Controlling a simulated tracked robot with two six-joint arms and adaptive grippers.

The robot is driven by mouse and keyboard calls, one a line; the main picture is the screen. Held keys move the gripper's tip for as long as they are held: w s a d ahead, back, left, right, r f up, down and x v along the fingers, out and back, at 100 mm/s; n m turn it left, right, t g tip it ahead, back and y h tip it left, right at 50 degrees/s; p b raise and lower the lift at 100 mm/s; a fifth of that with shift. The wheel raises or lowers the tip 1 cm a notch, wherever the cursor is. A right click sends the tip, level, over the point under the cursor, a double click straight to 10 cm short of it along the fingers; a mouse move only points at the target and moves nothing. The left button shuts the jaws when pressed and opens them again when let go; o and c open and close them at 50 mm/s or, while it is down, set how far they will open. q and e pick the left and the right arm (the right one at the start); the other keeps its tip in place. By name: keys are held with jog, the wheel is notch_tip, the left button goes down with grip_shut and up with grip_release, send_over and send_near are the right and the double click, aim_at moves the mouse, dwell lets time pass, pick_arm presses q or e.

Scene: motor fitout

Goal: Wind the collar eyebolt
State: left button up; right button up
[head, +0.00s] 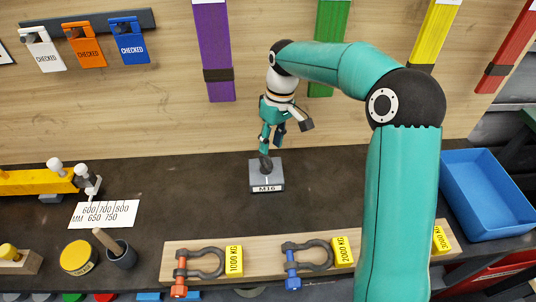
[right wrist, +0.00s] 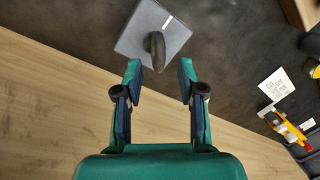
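The collar eyebolt (head: 265,163) is a dark ring standing upright on a grey block (head: 262,179) labelled M16, near the middle of the dark bench. In the right wrist view the eyebolt (right wrist: 155,49) shows nearly edge-on, above the grey block (right wrist: 139,42). My right gripper (head: 271,139) hangs just above and behind the eyebolt. In the right wrist view the right gripper (right wrist: 160,68) is open, with a finger either side of the ring's near end and a visible gap on both sides. The eyebolt's threaded shank is hidden. My left gripper is not in view.
A wooden board (head: 212,250) with shackles lies along the front. A blue tray (head: 487,192) stands right. A yellow tool (head: 36,182), scale card (head: 104,214), dark cup (head: 121,256) and yellow tin (head: 79,257) lie left. A wooden wall (head: 150,100) rises behind. Bench around the block is clear.

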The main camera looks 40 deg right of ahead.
jog(key=shift+a+f, duration=0.2)
jog(key=shift+f, duration=0.95)
jog(key=shift+a+f, duration=0.2)
jog(key=shift+f, duration=0.9)
